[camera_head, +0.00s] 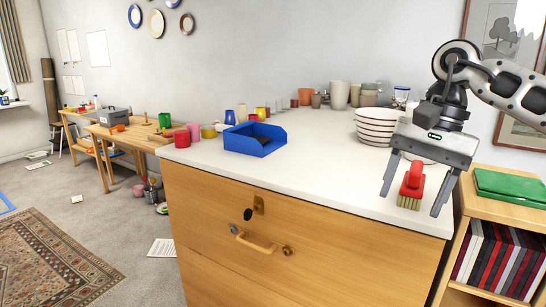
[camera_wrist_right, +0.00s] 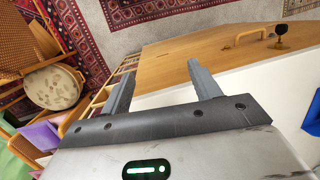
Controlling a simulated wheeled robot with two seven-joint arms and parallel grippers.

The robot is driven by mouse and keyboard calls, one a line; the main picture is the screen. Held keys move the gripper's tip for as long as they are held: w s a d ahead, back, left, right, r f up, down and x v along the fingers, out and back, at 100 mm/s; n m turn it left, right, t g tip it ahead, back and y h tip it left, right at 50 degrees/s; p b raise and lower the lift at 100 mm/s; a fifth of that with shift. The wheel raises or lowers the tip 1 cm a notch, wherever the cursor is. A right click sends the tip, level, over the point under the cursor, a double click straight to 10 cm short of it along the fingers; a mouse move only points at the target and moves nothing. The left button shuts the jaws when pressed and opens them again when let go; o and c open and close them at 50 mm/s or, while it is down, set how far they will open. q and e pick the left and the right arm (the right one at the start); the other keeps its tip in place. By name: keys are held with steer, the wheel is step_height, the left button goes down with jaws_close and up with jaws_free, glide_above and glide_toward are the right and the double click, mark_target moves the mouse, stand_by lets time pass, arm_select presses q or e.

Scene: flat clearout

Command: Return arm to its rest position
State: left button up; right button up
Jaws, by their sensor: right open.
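My right gripper (camera_head: 412,204) comes in from the right over the right end of the white countertop (camera_head: 320,165). It is open, its two grey fingers spread and pointing down. A red brush (camera_head: 412,180) with tan bristles shows between the fingers in the head view, apart from both; its bristles point down by the counter's front edge. In the right wrist view the open fingers (camera_wrist_right: 157,72) have nothing between them, and the brush does not show. My left gripper is not in view.
A stack of white bowls (camera_head: 376,125) stands just behind my right gripper. A low shelf with books and a green case (camera_head: 510,187) stands right of the cabinet. The counter's front middle is clear.

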steer(key=s+a+f+m+t+y, duration=0.1)
steer(key=s+a+f+m+y, duration=0.15)
steer(key=a+m+y, duration=0.55)
steer(key=s+a+f+m+t+y, duration=0.1)
steer(key=s+a+f+m+y, duration=0.1)
steer(key=a+f+m+y, duration=0.5)
steer(key=s+a+m+y, duration=0.2)
steer(key=a+m+y, duration=0.3)
steer(key=a, duration=0.6)
steer(key=w+d+f+m+t+h, duration=0.1)
steer(key=d+f+m+t+h, duration=0.55)
steer(key=m, duration=0.75)
steer(key=d+f+m+t+h, duration=0.4)
steer(key=f+m+t, duration=0.45)
steer(key=m, duration=0.65)
steer(key=s+d+f+m+g+h, duration=0.3)
steer(key=s+d+f+m+h, duration=0.1)
steer(key=s+f+m, duration=0.3)
steer(key=s+d+f+m+g+h, duration=0.3)
steer(key=s+d+f+m+h, duration=0.2)
steer(key=f, duration=0.6)
steer(key=s+m, duration=0.2)
steer(key=s, duration=0.1)
